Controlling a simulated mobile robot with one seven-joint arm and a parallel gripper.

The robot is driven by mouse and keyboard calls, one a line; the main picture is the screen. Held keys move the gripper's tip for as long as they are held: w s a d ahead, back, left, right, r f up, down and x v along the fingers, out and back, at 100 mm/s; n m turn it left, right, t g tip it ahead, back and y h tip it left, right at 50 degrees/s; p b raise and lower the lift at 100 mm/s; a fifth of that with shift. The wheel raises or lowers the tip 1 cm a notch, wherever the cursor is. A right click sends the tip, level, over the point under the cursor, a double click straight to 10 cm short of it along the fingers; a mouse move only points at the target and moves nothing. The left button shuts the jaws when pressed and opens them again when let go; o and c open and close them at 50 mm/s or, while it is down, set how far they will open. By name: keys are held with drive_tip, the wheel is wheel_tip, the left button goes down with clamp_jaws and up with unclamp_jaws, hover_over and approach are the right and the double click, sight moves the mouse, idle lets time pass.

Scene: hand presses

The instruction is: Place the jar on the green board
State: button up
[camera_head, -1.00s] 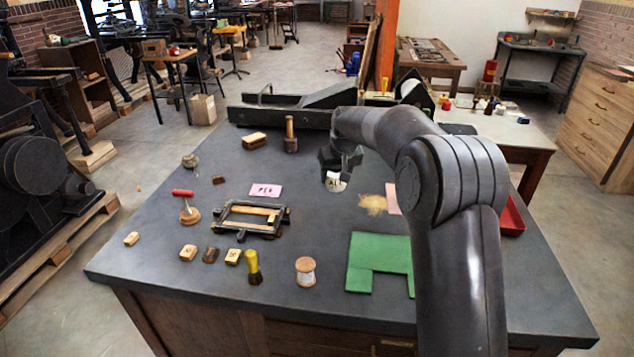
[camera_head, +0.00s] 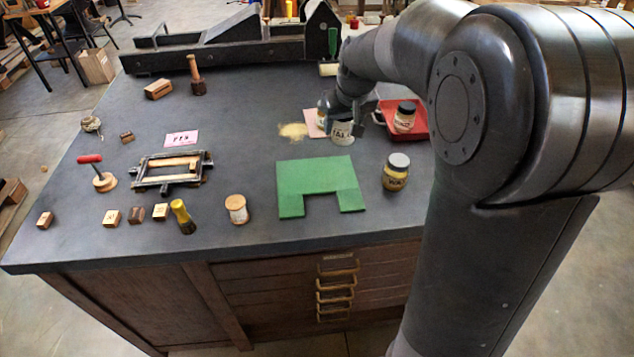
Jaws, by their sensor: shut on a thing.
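My gripper (camera_head: 355,112) is shut on a jar (camera_head: 342,134) with a white label and dark lettering. The jar is upright, and the gripper and wrist hide its top. It appears at the right of the pink sheet, behind the green board; I cannot tell whether its base touches the table. The green board (camera_head: 318,178) lies flat near the table's front edge, with a notch in its front side. Nothing stands on it.
Another jar (camera_head: 404,118) is at the red tray (camera_head: 388,107), and one (camera_head: 322,112) is partly hidden behind my gripper. A wooden spool (camera_head: 237,209) stands left of the board. The pink sheet (camera_head: 312,122) lies behind it.

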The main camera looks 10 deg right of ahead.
drive_tip(key=s+d+m, duration=0.1)
drive_tip(key=s+d, duration=0.3)
drive_tip(key=s, duration=0.2)
approach(316, 177)
drive_tip(key=shift+w+a+f, duration=0.1)
drive_tip(key=shift+w+a, duration=0.1)
drive_tip(key=shift+w, duration=0.55)
drive_tip(key=shift+f, duration=1.95)
drive_tip(key=shift+f, duration=0.1)
drive_tip(key=o, duration=1.1)
